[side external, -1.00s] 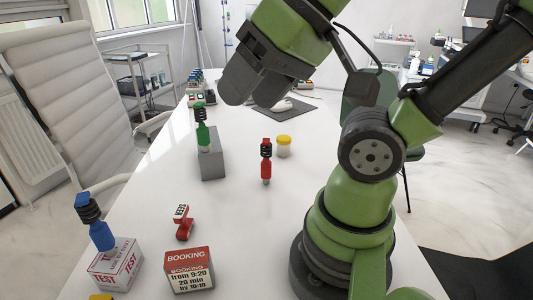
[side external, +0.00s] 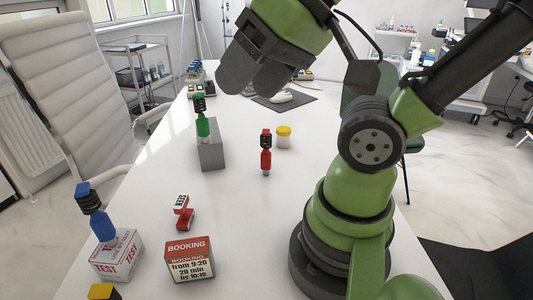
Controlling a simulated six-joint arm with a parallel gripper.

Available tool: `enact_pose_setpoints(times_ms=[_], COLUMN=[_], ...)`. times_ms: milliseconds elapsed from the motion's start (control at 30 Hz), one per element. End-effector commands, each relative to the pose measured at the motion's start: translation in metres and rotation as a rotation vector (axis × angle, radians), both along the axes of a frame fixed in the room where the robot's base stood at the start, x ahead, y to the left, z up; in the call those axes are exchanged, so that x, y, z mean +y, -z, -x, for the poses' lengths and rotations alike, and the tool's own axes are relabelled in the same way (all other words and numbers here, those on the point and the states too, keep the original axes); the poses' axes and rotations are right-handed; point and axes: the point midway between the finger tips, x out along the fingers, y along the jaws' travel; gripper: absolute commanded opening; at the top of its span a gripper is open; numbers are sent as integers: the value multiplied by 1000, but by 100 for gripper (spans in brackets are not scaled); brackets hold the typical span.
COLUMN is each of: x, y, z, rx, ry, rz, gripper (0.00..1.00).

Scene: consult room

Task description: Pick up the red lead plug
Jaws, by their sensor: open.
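The red lead plug (side external: 266,157) stands upright on the white table, with a black ribbed upper part and a red body. A green plug (side external: 203,125) stands on a grey block to its left. A blue plug (side external: 99,222) stands tilted on a white TEST box at the front left. My gripper (side external: 245,84) is open and empty, with its dark fingers above and beyond the red plug in the picture, apart from it.
A yellow-lidded jar (side external: 284,138) stands close behind the red plug. The grey block (side external: 212,154), a red stamp (side external: 184,212), the BOOKING box (side external: 190,261) and the TEST box (side external: 116,258) stand on the table (side external: 240,215). A mouse (side external: 281,97) lies on a dark mat.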

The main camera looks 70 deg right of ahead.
Motion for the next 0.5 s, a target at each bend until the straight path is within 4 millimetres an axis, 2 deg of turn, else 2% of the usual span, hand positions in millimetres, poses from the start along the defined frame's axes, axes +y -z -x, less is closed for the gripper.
enact_pose_setpoints(times_ms=[133, 267, 367, 500], x=[-8, -33, -64, -117], y=[1, 7, 18, 45], z=[-10, -35, -57, -78], rx=[47, 165, 267, 380], ry=[107, 406, 729, 1200], rz=[-36, -137, -241, -383], gripper=[62, 62, 62, 62])
